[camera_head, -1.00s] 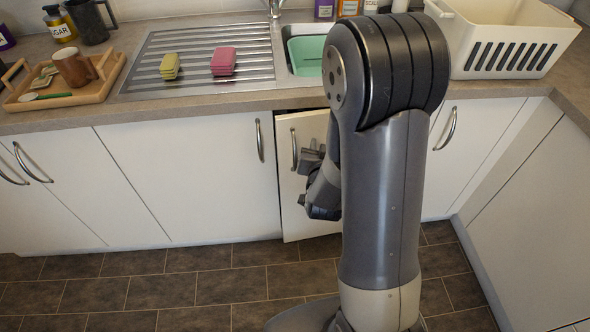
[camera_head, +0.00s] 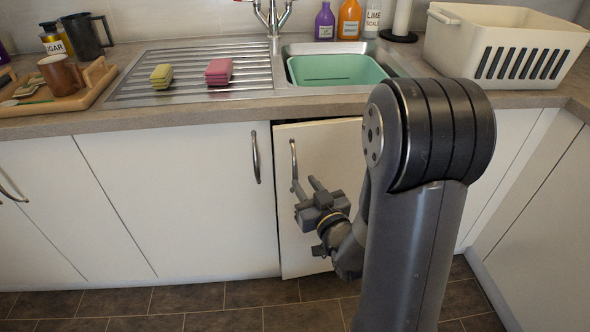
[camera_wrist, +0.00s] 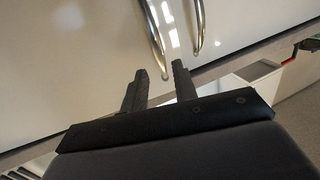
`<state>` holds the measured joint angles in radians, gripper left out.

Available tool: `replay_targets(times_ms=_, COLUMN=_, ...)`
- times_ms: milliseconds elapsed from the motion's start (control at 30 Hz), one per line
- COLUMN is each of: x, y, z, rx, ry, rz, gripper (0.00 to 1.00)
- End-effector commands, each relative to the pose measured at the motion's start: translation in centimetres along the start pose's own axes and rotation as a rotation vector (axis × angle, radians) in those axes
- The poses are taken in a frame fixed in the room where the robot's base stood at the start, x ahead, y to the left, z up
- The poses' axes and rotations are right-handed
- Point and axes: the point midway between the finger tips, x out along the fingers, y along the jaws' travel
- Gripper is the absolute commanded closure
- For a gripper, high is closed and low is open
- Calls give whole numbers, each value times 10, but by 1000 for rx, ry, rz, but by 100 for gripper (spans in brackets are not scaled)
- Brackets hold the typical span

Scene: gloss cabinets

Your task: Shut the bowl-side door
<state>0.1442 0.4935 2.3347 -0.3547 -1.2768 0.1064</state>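The bowl-side door (camera_head: 318,150) is the white door under the sink bowl. It stands slightly ajar, with a dark gap at its top and left edge. Its upright metal handle (camera_head: 293,160) is near its left edge. My gripper (camera_head: 305,188) is in front of the door by the handle's lower end, fingers apart. In the wrist view my gripper (camera_wrist: 158,72) is open, with nothing between the fingers, and two curved handles show just beyond the fingertips. I cannot tell whether a finger touches a handle. My arm hides the door's right part.
The neighbouring white door (camera_head: 190,190) is shut, its handle (camera_head: 255,158) close to the gap. Above are the counter, the green sink bowl (camera_head: 335,70), two sponges, a wooden tray (camera_head: 68,103) and a white basket (camera_head: 500,45). Tiled floor (camera_head: 230,300) in front is clear.

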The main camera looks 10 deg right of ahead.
Motion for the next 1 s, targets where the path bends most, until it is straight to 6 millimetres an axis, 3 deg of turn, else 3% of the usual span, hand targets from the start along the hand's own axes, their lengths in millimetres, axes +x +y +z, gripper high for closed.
replay_targets(times_ms=200, x=41, y=-1, z=0, rx=0, ry=0, rz=-2, gripper=72)
replay_targets(times_ms=400, x=63, y=0, z=0, rx=0, ry=-1, rz=0, gripper=72)
replay_targets(times_ms=800, x=69, y=0, z=0, rx=1, ry=-1, rz=1, gripper=73)
replay_targets(times_ms=1000, x=69, y=0, z=0, rx=1, ry=-1, rz=1, gripper=90)
